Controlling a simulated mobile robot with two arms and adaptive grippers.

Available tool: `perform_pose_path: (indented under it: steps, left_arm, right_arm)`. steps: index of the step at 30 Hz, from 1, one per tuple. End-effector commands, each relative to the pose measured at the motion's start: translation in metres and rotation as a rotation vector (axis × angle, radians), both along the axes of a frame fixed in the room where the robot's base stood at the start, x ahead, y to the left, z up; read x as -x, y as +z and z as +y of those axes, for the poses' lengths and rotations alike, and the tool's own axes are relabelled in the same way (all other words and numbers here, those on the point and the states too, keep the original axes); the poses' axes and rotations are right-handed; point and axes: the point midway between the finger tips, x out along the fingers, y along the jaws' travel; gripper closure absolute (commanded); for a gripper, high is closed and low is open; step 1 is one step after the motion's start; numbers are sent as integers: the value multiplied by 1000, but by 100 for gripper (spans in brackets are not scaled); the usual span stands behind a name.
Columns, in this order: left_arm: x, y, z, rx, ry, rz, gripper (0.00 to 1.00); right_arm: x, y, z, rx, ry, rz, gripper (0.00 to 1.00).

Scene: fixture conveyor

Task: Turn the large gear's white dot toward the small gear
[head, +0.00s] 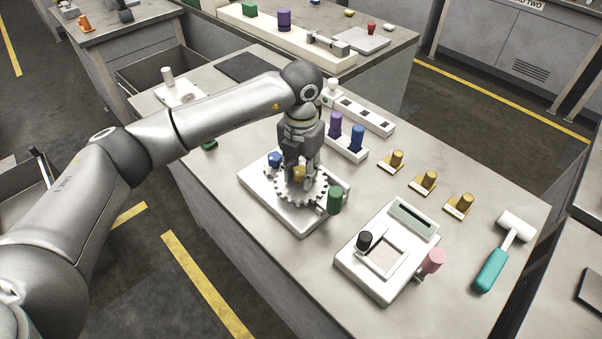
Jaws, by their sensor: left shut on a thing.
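The large gear (305,198), a pale toothed wheel, lies on a white base plate (262,197) in the middle of the table. A yellow knob (299,173) stands on it. My left gripper (300,178) points down over the gear and is shut on the yellow knob. A blue knob (274,159) stands at the gear's far left side, where the small gear seems to be, mostly hidden. I cannot make out the white dot. My right gripper is not in view.
A green cylinder (335,199) stands close at the plate's right edge. A white device (358,266) with black and pink knobs is to the right. Behind are purple (335,124) and blue (357,138) cylinders in a rack. A teal-handled mallet (490,270) lies far right.

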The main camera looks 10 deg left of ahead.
Motion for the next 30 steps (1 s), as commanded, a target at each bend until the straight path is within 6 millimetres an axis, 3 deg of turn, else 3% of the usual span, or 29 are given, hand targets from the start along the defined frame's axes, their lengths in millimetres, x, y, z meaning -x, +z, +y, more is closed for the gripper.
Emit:
perform_pose_path:
  steps: [12, 13, 17, 26, 30]
  left_arm:
    - [-1, 2, 0, 1, -6, -4, 94]
    - [-1, 2, 0, 1, -6, -4, 66]
    - [-1, 1, 0, 1, -6, -3, 49]
    - [0, 1, 0, 0, -6, -1, 48]
    - [-1, 10, 0, 1, -6, -3, 48]
  right_arm:
    - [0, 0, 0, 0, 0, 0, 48]
    - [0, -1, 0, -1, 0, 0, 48]
    - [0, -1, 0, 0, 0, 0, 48]
    - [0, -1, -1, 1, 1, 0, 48]
    - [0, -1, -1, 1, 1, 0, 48]
